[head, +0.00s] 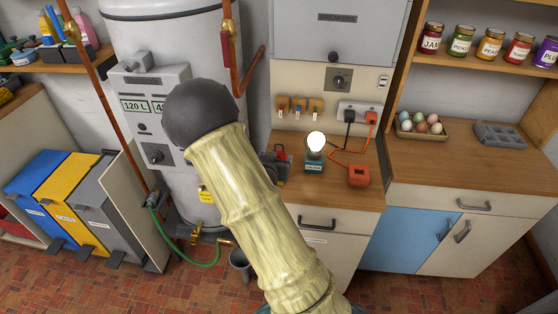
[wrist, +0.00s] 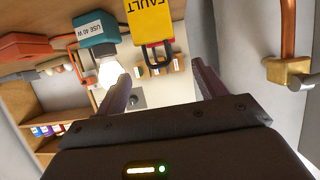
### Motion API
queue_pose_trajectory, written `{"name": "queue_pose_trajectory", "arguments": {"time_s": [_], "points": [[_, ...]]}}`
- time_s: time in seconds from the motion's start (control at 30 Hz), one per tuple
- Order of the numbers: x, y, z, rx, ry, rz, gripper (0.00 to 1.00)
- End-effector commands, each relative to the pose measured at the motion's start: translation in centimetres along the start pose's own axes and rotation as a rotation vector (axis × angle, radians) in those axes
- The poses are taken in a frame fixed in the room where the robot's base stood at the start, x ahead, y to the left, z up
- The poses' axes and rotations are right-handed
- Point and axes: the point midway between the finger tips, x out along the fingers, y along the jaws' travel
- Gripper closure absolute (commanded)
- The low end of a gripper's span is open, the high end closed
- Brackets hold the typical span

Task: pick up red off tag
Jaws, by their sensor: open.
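No tag lettered OFF is legible in either view. Three small tan plaques (head: 298,104) with coloured ends, too small to read, are on the wall above the counter. The leftmost plaque (head: 283,104) seems to have a reddish end. The plaques also show small between the fingers in the wrist view (wrist: 173,66). My gripper (wrist: 163,80) is open and empty, its fingers pointing toward that wall, with space between it and the plaques. In the head view my arm hides part of the counter's left side.
A lit bulb on a teal base (head: 314,164) stands on the counter (head: 345,193), near an orange box (head: 358,175). A yellow FAULT label (wrist: 148,18) with red and black parts is close above the fingers. Copper pipe (wrist: 288,30) and the tank (head: 180,60) are alongside.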

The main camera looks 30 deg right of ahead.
Motion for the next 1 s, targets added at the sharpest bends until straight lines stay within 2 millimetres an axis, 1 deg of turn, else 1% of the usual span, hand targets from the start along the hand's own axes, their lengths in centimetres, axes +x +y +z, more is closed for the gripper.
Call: {"name": "queue_pose_trajectory", "arguments": {"time_s": [0.03,0.1,0.2,0.57,0.67,0.77,1.0], "points": [[0.9,0.1,0.0,-0.001,-0.001,0.003,0.29],[1.9,0.1,-0.1,-0.001,-0.001,0.002,0.29],[2.9,0.0,0.0,-0.001,-0.001,0.001,0.29],[3.1,0.0,0.0,0.0,0.0,-0.001,0.29],[3.6,-0.1,0.1,-0.001,-0.001,0.0,0.29],[4.5,-0.2,0.2,-0.002,-0.001,0.0,0.29],[7.6,-0.3,0.5,0.0,-0.001,0.001,0.29]]}}
